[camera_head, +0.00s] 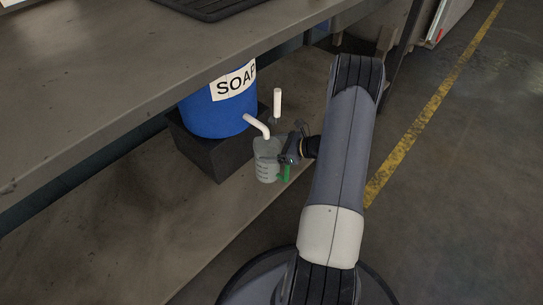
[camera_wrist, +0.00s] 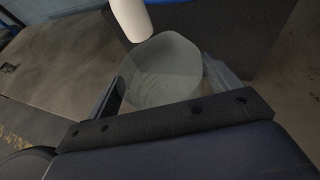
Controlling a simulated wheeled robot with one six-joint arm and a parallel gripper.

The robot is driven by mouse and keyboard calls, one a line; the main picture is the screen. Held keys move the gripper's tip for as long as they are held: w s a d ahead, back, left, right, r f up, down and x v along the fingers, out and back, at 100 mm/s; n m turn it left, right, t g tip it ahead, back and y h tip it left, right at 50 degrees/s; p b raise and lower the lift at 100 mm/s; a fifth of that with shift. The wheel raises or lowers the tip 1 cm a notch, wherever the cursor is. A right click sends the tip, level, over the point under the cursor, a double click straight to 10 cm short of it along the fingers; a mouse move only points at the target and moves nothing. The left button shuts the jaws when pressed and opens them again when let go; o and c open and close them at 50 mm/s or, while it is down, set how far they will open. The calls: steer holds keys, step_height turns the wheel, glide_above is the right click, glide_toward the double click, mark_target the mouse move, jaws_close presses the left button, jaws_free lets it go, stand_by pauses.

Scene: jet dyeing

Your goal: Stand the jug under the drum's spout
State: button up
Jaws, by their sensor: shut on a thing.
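The clear jug (camera_head: 267,163) with level marks stands upright, or nearly so, in front of the drum's dark block. The blue drum (camera_head: 222,115) bears a SOAP label. Its white bent spout (camera_head: 258,125) points down over the jug's mouth. My gripper (camera_head: 287,160) comes from the right and is shut on the jug. In the wrist view, the jug (camera_wrist: 160,72) is between the two fingers, and the spout's end (camera_wrist: 131,18) is over its rim. I cannot tell whether the jug's base touches the shelf. The drum's top is hidden by the upper shelf.
The drum sits on a dark block (camera_head: 203,151) on the lower shelf (camera_head: 150,215). A white upright handle (camera_head: 277,103) stands beside the spout. The upper shelf (camera_head: 120,85) overhangs the drum closely. A green item (camera_head: 286,173) shows by the jug. The floor at right is open.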

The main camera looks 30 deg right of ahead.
steer(key=shift+w+a+f+b, duration=0.15)
steer(key=shift+f+b, duration=0.7)
steer(key=shift+f, duration=0.9)
steer(key=shift+f+b, duration=0.3)
steer(key=o, duration=1.2)
steer(key=shift+r, duration=0.1)
steer(key=shift+c, duration=0.2)
steer(key=p+v, duration=0.4)
steer(key=v, duration=0.8)
steer(key=shift+r, duration=0.2)
